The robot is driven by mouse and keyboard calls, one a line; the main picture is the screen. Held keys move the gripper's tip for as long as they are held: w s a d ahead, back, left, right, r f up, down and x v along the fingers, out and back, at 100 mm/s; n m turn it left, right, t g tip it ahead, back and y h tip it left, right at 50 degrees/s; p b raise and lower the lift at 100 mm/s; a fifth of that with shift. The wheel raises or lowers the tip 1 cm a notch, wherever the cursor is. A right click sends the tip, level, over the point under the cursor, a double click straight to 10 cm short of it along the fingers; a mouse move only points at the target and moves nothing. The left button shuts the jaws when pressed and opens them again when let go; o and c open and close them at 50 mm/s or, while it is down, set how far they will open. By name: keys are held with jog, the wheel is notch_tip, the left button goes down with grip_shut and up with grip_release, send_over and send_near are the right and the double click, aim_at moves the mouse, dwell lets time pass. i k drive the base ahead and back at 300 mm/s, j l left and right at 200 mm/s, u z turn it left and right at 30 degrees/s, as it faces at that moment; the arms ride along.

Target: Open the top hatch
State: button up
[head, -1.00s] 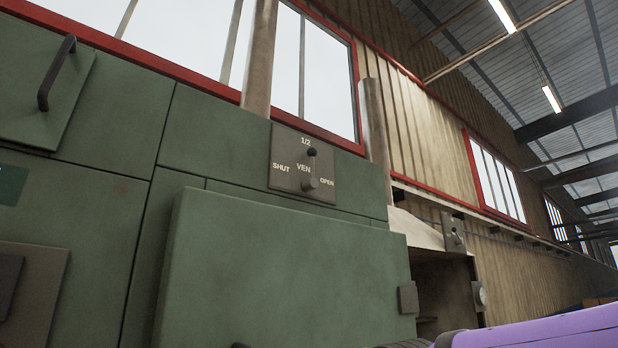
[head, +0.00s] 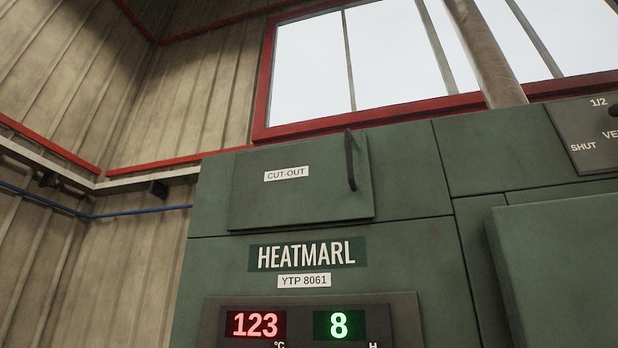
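A green oven-like machine (head: 400,280) marked HEATMARL fills the lower right of the head view. At its upper left is a raised green hatch panel (head: 300,205) labelled CUT-OUT, with a dark upright bar handle (head: 350,160) near its right edge. The panel looks closed against the machine's front. The frames do not show whether this is the top hatch named in the task. My gripper is not in view.
Below the hatch is a display panel (head: 405,312) reading 123 °C and 8 H. A vent plate (head: 590,140) and a large green door (head: 560,270) are at the right. A grey pipe (head: 485,50) rises behind. Corrugated walls (head: 80,90) stand left.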

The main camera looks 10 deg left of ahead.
aim_at(327, 180)
jog(key=u, duration=0.85)
